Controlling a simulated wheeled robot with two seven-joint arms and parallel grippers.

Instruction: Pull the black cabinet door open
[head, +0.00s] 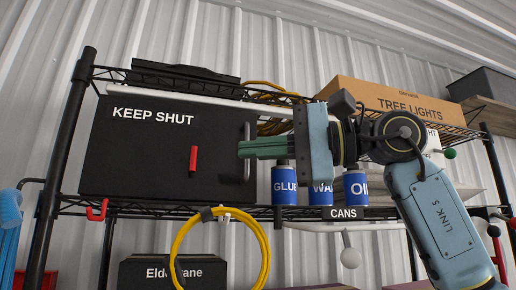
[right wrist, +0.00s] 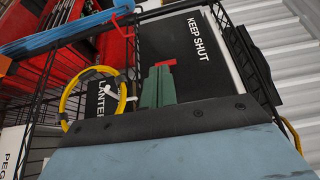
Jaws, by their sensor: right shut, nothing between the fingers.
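The black cabinet (head: 140,165), lettered "KEEP SHUT", sits on a wire shelf in the head view. Its front looks closed. A vertical bar handle (head: 247,172) stands near its right edge. My right gripper (head: 242,150) comes in from the right, its green fingers shut and empty. The fingers cross the middle of the handle and hide part of it; I cannot tell whether they touch it. In the right wrist view the shut fingers (right wrist: 158,88) point at the cabinet front (right wrist: 188,75), and the handle is not visible there. My left gripper is not in view.
A red piece (head: 194,160) is on the cabinet front. Blue cans (head: 284,184) stand right of the cabinet, below my wrist. A yellow cable coil (head: 262,252) and a red hook (head: 97,210) hang below. A TREE LIGHTS box (head: 400,105) is on the upper shelf.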

